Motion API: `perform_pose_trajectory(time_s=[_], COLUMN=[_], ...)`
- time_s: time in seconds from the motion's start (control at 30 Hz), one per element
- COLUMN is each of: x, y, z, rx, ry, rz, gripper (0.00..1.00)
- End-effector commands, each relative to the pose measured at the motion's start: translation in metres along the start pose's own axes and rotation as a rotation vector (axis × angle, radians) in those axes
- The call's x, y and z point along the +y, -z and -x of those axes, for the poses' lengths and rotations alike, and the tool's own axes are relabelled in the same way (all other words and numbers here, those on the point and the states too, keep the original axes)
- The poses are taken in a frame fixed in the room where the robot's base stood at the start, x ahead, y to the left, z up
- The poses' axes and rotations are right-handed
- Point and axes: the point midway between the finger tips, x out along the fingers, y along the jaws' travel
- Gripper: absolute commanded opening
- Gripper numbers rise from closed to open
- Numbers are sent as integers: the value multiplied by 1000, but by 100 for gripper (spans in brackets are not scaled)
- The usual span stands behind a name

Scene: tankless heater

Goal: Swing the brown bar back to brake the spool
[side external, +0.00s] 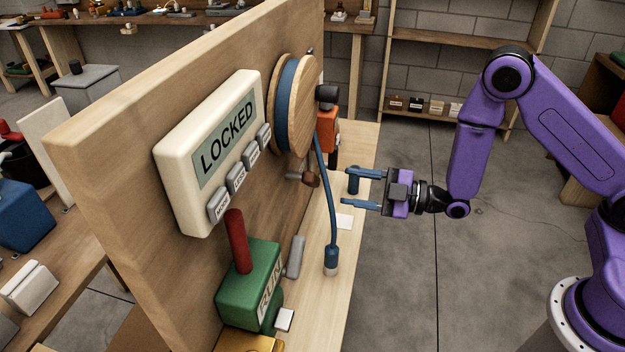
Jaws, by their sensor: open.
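The wooden spool (303,122), with a blue band around it, is mounted on the right face of the upright wooden board. A blue cord (331,195) hangs from it to a blue and grey end piece (331,259). Below the spool, a short bar with a brown rounded end (311,179) sticks out from the board; most of its length is hidden or too small to make out. My gripper (348,189) is open and empty, its blue fingers pointing left at the board. It is to the right of the brown end and the cord, apparently apart from both.
A display panel (224,140) reads LOCKED above several grey buttons. A green box (247,285) marked RUN carries a tilted red lever (237,240). An orange part (327,128) and a black knob (327,95) are beside the spool. Open floor (420,280) lies right of the bench.

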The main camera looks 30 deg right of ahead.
Motion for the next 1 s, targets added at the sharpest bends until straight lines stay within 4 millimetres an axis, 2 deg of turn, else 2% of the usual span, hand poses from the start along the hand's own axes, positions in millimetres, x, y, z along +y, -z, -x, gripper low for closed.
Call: perform_pose_trajectory(time_s=[0.1,0.3,0.5,0.7,0.97,1.0], x=[0,0,0,0,0,0], y=[1,0,0,0,0,0], z=[-24,-59,-83,-93,-94,-94], rx=[3,1,0,-2,-2,-2], ry=[-1,-2,0,-1,0,0], rz=[1,1,-1,-1,-1,-1], gripper=[53,53,53,53,53,43])
